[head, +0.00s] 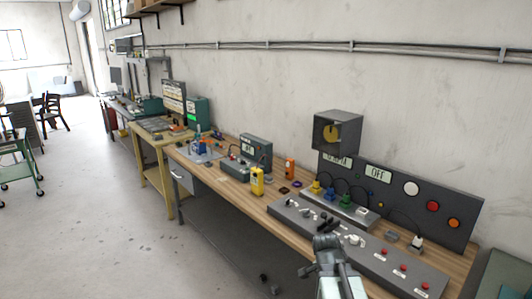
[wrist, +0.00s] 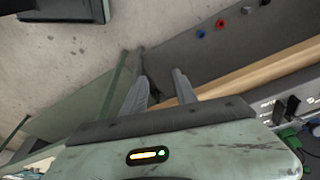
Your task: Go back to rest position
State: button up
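My gripper (head: 328,243) shows at the bottom of the head view, in front of the workbench's front edge and the grey control panel. In the wrist view my gripper (wrist: 160,76) has its two grey fingers apart, with a gap between them. It is open, and I see nothing held in it.
The long wooden workbench (head: 236,190) runs along the wall. It carries a grey switch panel (head: 400,262), a dark upright panel (head: 440,205), a yellow meter (head: 257,181) and a blue-grey device (head: 200,148). The floor (head: 100,230) on the left is open. A green trolley (head: 20,165) stands far left.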

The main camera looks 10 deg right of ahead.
jog(key=s+a+n+g+y, duration=0.1)
jog(key=s+a+n+y, duration=0.1)
jog(key=a+n, duration=1.1)
jog(key=shift+s+f+n, duration=0.15)
jog(key=shift+f+n, duration=0.2)
jog(key=shift+n, duration=0.35)
